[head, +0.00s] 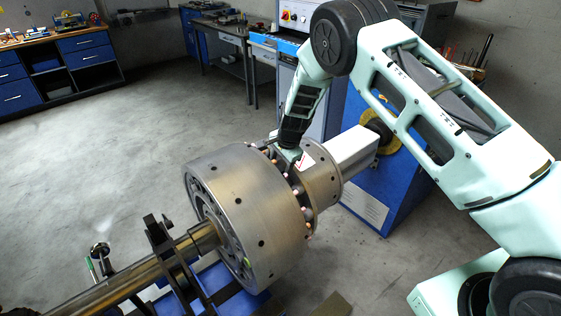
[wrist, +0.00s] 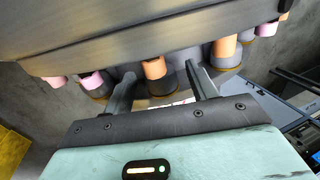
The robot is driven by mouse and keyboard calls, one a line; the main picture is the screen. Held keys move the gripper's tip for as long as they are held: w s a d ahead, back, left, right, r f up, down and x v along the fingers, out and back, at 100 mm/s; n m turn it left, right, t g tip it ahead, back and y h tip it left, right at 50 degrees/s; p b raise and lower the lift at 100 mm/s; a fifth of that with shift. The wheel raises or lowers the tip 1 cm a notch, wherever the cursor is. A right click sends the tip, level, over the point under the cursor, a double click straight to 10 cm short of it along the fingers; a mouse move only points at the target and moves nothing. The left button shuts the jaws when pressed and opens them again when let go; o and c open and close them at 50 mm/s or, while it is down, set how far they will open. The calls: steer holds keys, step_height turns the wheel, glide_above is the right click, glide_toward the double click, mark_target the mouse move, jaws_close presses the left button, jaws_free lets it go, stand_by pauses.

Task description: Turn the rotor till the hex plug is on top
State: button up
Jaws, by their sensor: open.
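The rotor (head: 265,205) is a wide grey metal drum on a horizontal shaft (head: 135,280), with small dark holes in its rim. A ring of studs with pink and orange collars runs along its far side. My gripper (head: 293,158) is at the upper far side of the drum, by these studs. In the wrist view my gripper (wrist: 160,78) is open, with its two fingers apart and an orange-collared stud (wrist: 154,68) between them. Contact cannot be told. A small green spot (head: 247,262) shows low on the drum's near face. I cannot make out the hex plug for certain.
A black support frame (head: 165,245) stands around the near shaft. A blue machine cabinet (head: 375,185) is behind the rotor at right. Blue workbenches (head: 85,45) line the back wall. The floor at left is clear.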

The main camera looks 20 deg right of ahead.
steer(key=shift+w+f, duration=0.1)
steer(key=shift+f, duration=0.2)
jaws_close()
steer(key=shift+f, duration=0.15)
